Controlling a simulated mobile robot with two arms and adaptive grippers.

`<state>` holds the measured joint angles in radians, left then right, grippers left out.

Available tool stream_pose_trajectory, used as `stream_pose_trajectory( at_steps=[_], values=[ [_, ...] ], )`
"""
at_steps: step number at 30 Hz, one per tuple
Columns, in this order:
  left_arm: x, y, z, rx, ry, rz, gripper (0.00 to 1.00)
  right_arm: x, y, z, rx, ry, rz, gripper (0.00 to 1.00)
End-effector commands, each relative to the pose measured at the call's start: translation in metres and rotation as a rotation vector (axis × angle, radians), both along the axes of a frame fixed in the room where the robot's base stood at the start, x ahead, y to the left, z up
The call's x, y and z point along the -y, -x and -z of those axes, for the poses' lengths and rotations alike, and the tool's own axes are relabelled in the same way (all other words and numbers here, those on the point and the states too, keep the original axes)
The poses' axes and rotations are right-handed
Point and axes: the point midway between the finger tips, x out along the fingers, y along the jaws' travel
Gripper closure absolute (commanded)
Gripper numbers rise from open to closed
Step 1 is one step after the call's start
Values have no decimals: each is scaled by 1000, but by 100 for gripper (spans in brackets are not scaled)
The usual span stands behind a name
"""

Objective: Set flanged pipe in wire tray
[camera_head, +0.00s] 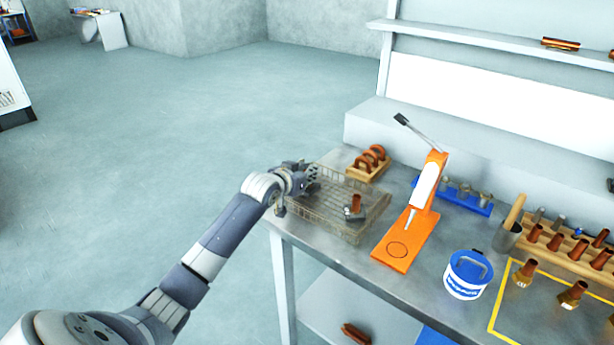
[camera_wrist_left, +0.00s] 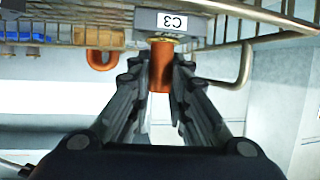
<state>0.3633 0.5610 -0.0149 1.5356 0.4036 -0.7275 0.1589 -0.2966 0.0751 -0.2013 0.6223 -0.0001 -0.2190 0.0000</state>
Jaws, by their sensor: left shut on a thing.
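The wire tray (camera_head: 372,218) is a wire-mesh basket at the left end of the bench. My left gripper (camera_head: 311,174) is at the tray's left back part. In the left wrist view my left gripper (camera_wrist_left: 160,66) is shut on a copper-brown flanged pipe (camera_wrist_left: 160,72). Its brass flange is beside a grey block labelled C3 (camera_wrist_left: 172,22); I cannot tell whether they touch. The head view does not show the held pipe clearly. A brown pipe (camera_head: 356,202) stands in a grey holder inside the tray. My right gripper is out of view.
A wooden rack of bent pipes (camera_head: 367,168) stands behind the tray. An orange press (camera_head: 410,232) stands close to its right. Further right are a blue-and-white tub (camera_head: 467,275), a blue rack (camera_head: 465,203) and several brown pipes. Open floor lies left of the bench.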

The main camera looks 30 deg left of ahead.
Motion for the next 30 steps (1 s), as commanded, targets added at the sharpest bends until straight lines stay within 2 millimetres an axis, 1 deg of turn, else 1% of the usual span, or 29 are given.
stream_pose_trajectory(
  at_steps=[1, 4, 14, 15, 17, 28, 30],
  values=[
    [0, 0, 4, 2, 1, 1, 100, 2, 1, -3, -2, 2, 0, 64],
    [0, 0, 11, 5, -1, 0, 100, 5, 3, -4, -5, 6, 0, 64],
    [0, 0, 14, 6, -1, 0, 100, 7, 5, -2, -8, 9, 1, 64],
    [0, 0, 16, 2, 0, 0, 77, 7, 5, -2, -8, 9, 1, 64],
    [1, 0, 16, 2, -1, 0, 63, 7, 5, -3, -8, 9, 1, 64],
    [0, 0, 13, 3, 0, 0, 63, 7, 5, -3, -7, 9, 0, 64],
    [1, 3, 13, 1, -1, 0, 63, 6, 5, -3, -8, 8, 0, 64]
  ],
)
